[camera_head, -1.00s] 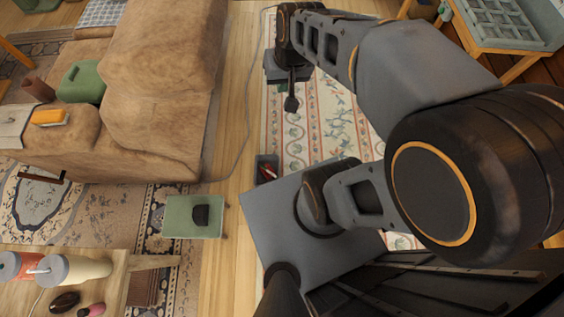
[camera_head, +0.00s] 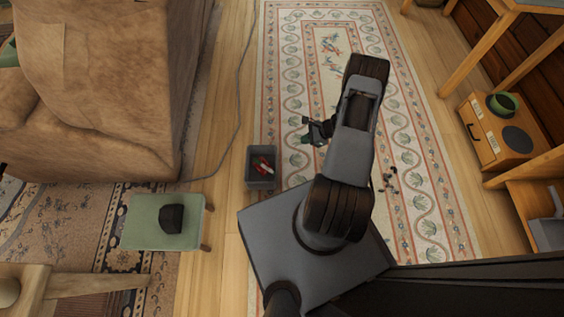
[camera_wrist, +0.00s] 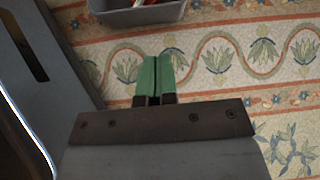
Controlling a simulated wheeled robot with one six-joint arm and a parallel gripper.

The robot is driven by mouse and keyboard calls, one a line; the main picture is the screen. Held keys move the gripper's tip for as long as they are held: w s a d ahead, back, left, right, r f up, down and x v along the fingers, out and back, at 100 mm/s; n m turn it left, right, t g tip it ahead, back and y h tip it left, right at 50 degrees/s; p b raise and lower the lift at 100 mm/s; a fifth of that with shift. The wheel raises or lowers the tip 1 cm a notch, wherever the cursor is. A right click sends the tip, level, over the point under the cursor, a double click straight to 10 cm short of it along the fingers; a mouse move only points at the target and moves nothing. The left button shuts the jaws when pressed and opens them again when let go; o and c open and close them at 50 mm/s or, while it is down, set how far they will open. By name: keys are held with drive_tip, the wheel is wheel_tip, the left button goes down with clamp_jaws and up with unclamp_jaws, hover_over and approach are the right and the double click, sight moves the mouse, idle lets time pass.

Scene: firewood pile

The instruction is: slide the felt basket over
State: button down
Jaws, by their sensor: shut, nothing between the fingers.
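The grey felt basket (camera_head: 261,183) stands at the left edge of the patterned runner, just left of my base, with red-handled items inside. Its near wall (camera_wrist: 143,16) also shows at the top of the wrist view, cut off by the frame. My gripper (camera_head: 307,138) is over the runner, up and to the right of the basket in the head view. In the wrist view its green fingertips (camera_wrist: 156,72) are together and empty, pointing toward the basket with patterned rug between.
A green stool (camera_head: 150,222) with a dark object on it stands left of the basket. A brown sofa (camera_head: 100,90) is at upper left. A cable (camera_head: 240,110) runs along the floor. Small dark bits (camera_head: 389,180) lie on the runner (camera_head: 420,190). A wooden cabinet (camera_head: 490,140) is at right.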

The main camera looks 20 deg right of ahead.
wheel_tip(320, 180, down, 8)
drive_tip(key=s+m+b, duration=0.1)
drive_tip(key=m+b, duration=0.1)
drive_tip(key=w+a+f+b, duration=0.4)
drive_tip(key=a+f, duration=0.1)
drive_tip(key=a, duration=0.4)
drive_tip(key=shift+w+a+f+t+b, duration=0.2)
drive_tip(key=shift+w+a+t+b, duration=0.1)
drive_tip(key=shift+b, duration=0.1)
